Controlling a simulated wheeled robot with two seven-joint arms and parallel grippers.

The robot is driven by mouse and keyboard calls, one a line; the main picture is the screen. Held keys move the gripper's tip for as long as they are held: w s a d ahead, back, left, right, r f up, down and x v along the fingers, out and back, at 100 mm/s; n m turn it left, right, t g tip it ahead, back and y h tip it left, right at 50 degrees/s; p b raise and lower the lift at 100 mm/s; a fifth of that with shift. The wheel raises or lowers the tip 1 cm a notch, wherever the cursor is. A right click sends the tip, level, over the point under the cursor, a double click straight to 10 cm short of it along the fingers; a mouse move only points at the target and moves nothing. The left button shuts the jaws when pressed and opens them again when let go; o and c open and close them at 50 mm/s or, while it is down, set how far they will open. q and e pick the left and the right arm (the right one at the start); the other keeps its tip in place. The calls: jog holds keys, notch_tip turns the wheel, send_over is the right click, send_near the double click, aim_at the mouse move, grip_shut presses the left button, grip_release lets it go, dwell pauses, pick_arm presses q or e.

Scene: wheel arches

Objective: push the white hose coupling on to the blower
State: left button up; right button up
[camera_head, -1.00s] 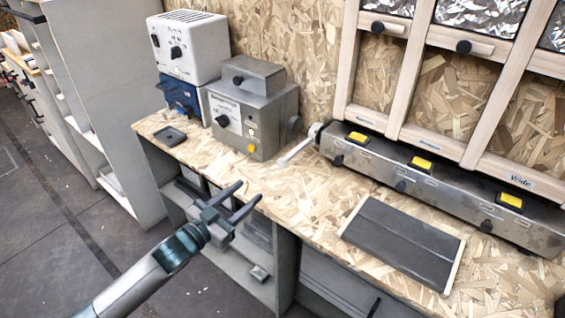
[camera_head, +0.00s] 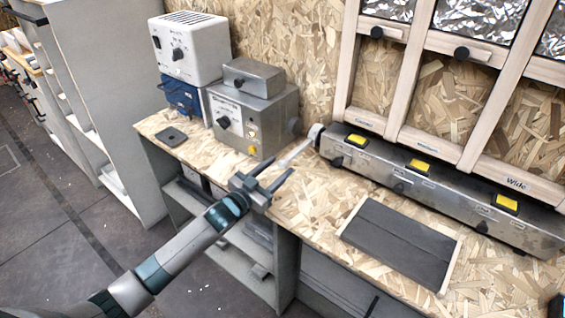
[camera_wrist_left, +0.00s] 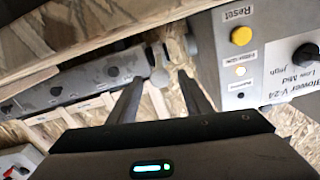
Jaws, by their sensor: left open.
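The blower (camera_head: 262,112) is a grey metal box with a knob and a yellow button, at the back of the bench; its labelled face shows at the right of the wrist view (camera_wrist_left: 262,70). A round grey outlet (camera_head: 296,126) sticks out of its right side. The white coupling (camera_head: 316,131) is at the left end of the long metal unit, a short gap from the outlet. A pale bar (camera_head: 297,152) slopes down from it. My left gripper (camera_head: 282,167) is open and empty, in front of the blower and coupling. My right gripper is not in view.
The long metal unit (camera_head: 440,190) with yellow switches runs along the wall. A dark board (camera_head: 400,245) lies on the bench (camera_head: 310,215). A white box (camera_head: 190,50) stands on a blue one (camera_head: 182,96) left of the blower. A small dark tray (camera_head: 171,136) lies nearby.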

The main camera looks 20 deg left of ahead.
pick_arm(q)
jog(key=shift+x, duration=1.05)
jog(key=shift+w+d, duration=0.15)
jog(key=shift+w, duration=0.25)
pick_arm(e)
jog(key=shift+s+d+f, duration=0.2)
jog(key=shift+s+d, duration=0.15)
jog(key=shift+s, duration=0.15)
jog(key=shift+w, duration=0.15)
pick_arm(q)
grip_shut()
jog(key=shift+a, duration=0.2)
jog(key=a, duration=0.1)
jog(key=w+a, duration=0.1)
jog(key=a, duration=0.2)
jog(key=shift+w+b, duration=0.25)
jog(key=shift+b, duration=0.05)
jog(key=shift+w+a, duration=0.3)
jog(key=shift+a, duration=0.45)
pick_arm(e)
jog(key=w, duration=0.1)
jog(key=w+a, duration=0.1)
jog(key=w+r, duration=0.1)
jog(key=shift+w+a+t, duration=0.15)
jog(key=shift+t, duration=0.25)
